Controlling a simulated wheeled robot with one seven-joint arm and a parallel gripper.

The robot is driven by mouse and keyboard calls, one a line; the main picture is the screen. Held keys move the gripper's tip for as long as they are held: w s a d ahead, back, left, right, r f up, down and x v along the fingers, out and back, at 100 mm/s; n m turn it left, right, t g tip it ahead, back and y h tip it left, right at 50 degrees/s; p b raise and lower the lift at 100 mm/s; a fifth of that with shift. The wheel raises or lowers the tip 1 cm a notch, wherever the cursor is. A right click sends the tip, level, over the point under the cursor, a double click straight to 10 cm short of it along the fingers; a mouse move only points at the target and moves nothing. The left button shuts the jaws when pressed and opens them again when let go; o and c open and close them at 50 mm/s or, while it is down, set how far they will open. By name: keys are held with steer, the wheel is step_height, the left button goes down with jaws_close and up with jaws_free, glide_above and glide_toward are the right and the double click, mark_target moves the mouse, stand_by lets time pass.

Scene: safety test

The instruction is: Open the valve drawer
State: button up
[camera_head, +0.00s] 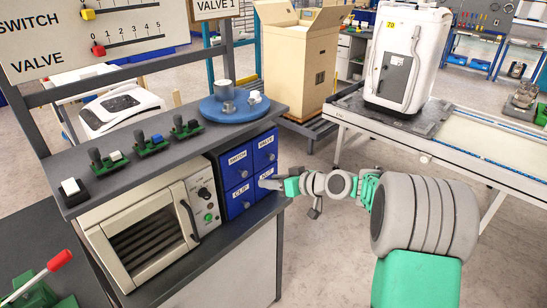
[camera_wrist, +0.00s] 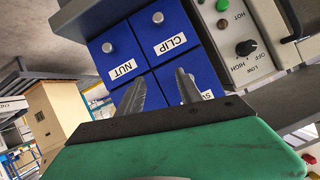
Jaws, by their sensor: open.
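The blue valve drawer (camera_head: 265,148) is the upper right one of a block of blue labelled drawers and looks shut. Its knob shows near its lower edge in the head view. My gripper (camera_head: 271,183) is at the lower right, in front of the nut drawer (camera_head: 268,176), partly covering it. In the wrist view, which is turned over, my gripper (camera_wrist: 160,82) has its two fingers apart with nothing between them. The fingers point at the drawer fronts and hide most of the valve drawer. Contact cannot be told.
The switch drawer (camera_head: 237,165) and clip drawer (camera_head: 239,198) look shut. A cream oven (camera_head: 140,235) stands left of the drawers. A shelf above holds a blue round stand (camera_head: 234,108) and several small green devices.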

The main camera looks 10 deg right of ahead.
mark_target(273, 157)
steer(key=w+d+r+m+t+y, duration=0.1)
steer(key=w+d+t+y, duration=0.1)
steer(key=w+d+t, duration=0.4)
steer(key=shift+g, duration=0.6)
steer(key=p+x, duration=0.1)
steer(key=x, duration=0.1)
steer(key=p+x, duration=0.1)
steer(key=x, duration=0.2)
steer(key=shift+s+a+r, duration=0.1)
steer(key=shift+s+a, duration=0.05)
steer(key=shift+a, duration=0.2)
steer(key=shift+c, duration=0.4)
jaws_close()
